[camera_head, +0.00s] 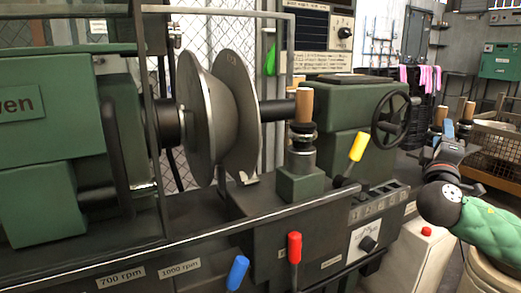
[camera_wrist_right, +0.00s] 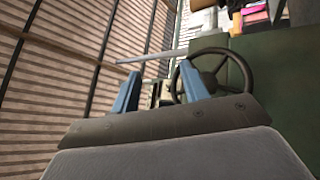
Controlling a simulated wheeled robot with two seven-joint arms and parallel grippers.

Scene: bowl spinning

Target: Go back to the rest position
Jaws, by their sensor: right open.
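My right gripper (camera_head: 450,130) is at the right side of the head view, with a blue finger raised in front of the background shelving. It is clear of the lathe and to the right of the black handwheel (camera_head: 391,119). In the right wrist view its two blue fingers (camera_wrist_right: 159,78) stand apart with nothing held between them. The handwheel (camera_wrist_right: 202,78) shows beyond the fingers there. My left gripper is not in view. A dished metal disc (camera_head: 232,105) is mounted on the green lathe (camera_head: 330,122).
Yellow (camera_head: 357,147), red (camera_head: 294,247) and blue (camera_head: 237,272) lever handles stick up along the lathe front. A wooden handle (camera_head: 305,104) stands on the tool post. A wire crate (camera_head: 494,150) is behind my right arm. A red button (camera_head: 426,231) sits on a white box.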

